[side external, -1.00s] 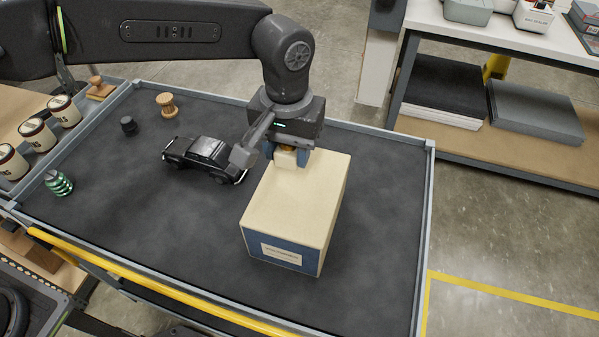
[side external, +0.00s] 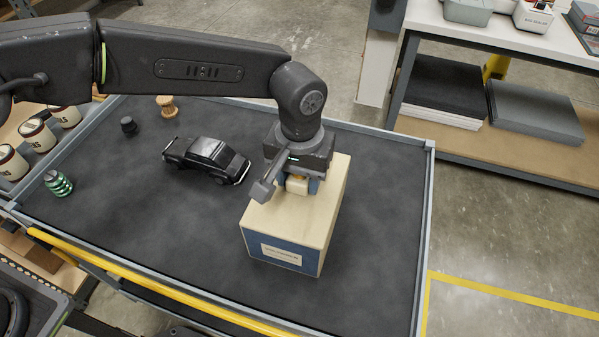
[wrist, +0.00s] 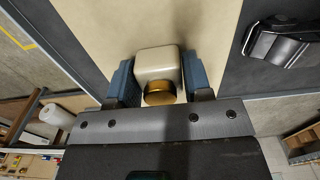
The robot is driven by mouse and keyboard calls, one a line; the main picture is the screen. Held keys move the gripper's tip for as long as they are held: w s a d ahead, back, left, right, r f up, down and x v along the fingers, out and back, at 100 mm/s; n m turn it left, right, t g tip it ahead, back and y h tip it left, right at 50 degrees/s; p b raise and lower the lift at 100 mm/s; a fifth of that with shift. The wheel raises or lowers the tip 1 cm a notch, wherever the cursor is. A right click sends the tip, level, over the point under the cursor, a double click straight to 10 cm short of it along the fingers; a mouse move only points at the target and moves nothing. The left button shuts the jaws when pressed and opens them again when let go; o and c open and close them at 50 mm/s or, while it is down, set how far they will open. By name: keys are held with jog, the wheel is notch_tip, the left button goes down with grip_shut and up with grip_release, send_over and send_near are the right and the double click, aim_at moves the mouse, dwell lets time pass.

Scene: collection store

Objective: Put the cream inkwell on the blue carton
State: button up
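The cream inkwell (wrist: 158,64) has a squarish body and a brass-coloured cap. It sits between the blue-padded fingers of my gripper (wrist: 158,82), which are closed on its sides. In the side view the inkwell (side external: 297,186) shows just below my gripper (side external: 298,184), over the far half of the carton's top. The blue carton (side external: 285,222) has a cream top, blue sides and a white label. I cannot tell whether the inkwell's base touches the carton top.
A black model car (side external: 206,160) stands left of the carton. A dark knob-like item (side external: 128,126), a wooden spool (side external: 167,106) and a green ribbed object (side external: 58,183) are farther left. The dark table top (side external: 372,220) is clear right of the carton.

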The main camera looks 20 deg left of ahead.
jog(key=o, duration=0.4)
notch_tip(320, 180, up, 11)
jog(key=shift+r, duration=0.7)
jog(key=shift+a, duration=0.1)
